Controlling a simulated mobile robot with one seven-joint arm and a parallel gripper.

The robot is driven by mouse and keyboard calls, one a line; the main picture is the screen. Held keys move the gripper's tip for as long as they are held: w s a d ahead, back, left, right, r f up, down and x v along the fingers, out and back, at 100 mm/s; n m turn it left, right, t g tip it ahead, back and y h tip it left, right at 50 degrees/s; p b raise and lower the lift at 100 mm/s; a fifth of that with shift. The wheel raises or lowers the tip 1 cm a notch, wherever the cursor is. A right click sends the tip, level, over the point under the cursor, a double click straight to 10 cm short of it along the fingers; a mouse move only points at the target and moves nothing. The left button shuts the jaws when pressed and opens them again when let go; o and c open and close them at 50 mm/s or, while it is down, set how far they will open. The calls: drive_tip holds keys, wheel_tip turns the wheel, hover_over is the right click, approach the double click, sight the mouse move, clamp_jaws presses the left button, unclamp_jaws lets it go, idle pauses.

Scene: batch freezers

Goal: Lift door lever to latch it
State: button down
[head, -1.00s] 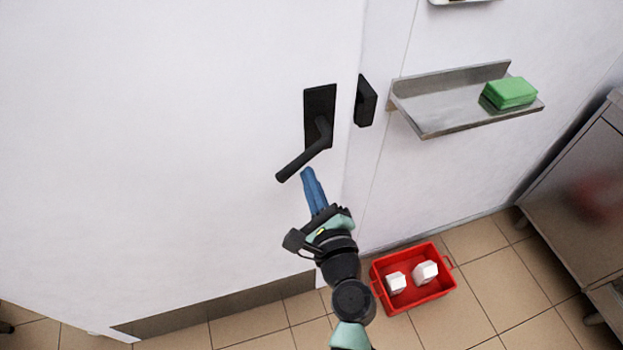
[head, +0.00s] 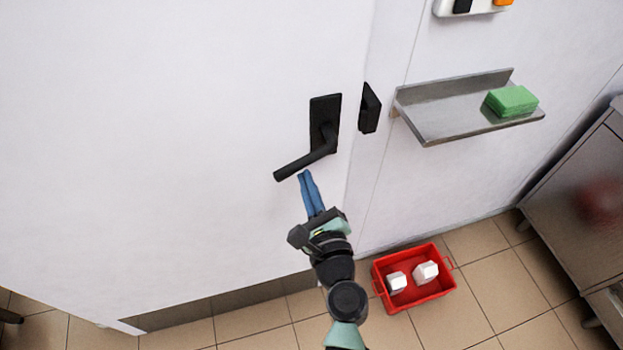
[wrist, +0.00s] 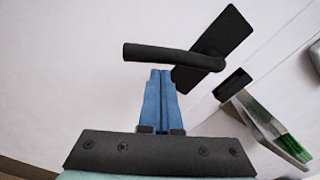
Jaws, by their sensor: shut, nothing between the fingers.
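The black door lever (head: 303,166) sits on a black backplate (head: 323,112) on the white door (head: 180,150). Its handle slopes slightly down to the left. My gripper (head: 304,174) is shut and empty, with its blue fingers pointing up just below the lever's handle. In the wrist view the lever (wrist: 160,53) crosses just beyond the fingertips (wrist: 160,72). I cannot tell whether the fingertips touch it. The black latch keeper (head: 370,108) is on the frame right of the door edge.
A steel shelf (head: 440,122) with a green block (head: 512,101) juts from the wall at right. A red crate (head: 418,290) with white containers stands on the tiled floor. A steel cabinet (head: 575,190) is at far right. A white panel (head: 470,8) is at top.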

drive_tip(key=m+p, duration=0.1)
drive_tip(key=r+m+p, duration=0.1)
drive_tip(key=a+r+m+p, duration=0.1)
drive_tip(key=p, duration=0.1)
drive_tip(key=shift+s+a+r+m, duration=0.1)
drive_tip(key=shift+s+r+m, duration=0.15)
drive_tip(key=shift+m, duration=0.05)
drive_tip(key=shift+a+r+m+p, duration=0.25)
drive_tip(key=shift+r+m+p, duration=0.3)
drive_tip(key=shift+m+p, duration=0.5)
